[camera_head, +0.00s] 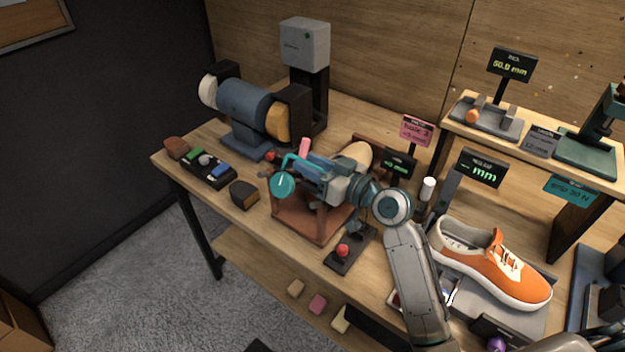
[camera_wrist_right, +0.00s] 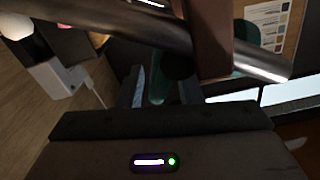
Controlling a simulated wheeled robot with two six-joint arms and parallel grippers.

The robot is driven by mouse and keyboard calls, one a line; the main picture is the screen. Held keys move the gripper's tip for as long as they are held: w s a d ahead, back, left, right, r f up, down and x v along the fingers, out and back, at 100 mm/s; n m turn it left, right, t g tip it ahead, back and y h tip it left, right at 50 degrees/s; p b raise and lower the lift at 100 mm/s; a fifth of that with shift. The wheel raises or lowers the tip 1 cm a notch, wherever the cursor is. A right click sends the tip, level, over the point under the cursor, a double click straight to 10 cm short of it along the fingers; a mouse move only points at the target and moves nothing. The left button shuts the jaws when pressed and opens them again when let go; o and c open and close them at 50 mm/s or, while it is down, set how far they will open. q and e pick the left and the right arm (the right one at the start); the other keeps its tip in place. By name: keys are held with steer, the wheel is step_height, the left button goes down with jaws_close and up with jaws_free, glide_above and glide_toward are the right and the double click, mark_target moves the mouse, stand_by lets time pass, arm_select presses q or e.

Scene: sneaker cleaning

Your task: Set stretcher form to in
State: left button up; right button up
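The stretcher is a reddish-brown frame (camera_head: 300,222) on the bench, with a beige rounded form (camera_head: 357,152) at its back. A teal round knob (camera_head: 282,184) is at its left end. A small black display reading about +0 mm (camera_head: 399,165) stands beside the form. My right gripper (camera_head: 297,165) reaches over the frame from the right, close to the teal knob, and hides much of the mechanism. In the right wrist view, a teal bar (camera_wrist_right: 158,88) shows between the dark fingers, with a metal rod (camera_wrist_right: 225,50) crossing above; I cannot tell whether they grip it. My left gripper is out of view.
A blue bench grinder (camera_head: 243,103) stands at the back left. A block tray (camera_head: 207,166) and a dark block (camera_head: 244,194) lie left of the frame. A red-button box (camera_head: 343,252) sits in front. An orange sneaker (camera_head: 495,265) rests at the right, below a shelf (camera_head: 560,152).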

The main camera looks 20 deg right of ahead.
step_height(320, 180, up, 4)
steer(key=shift+f+p, duration=0.25)
steer(key=shift+p, duration=0.75)
steer(key=s+a+r, duration=0.1)
steer(key=s+a, duration=0.3)
steer(key=s, duration=1.1)
steer(key=shift+s, duration=0.3)
steer(key=shift+d, duration=0.1)
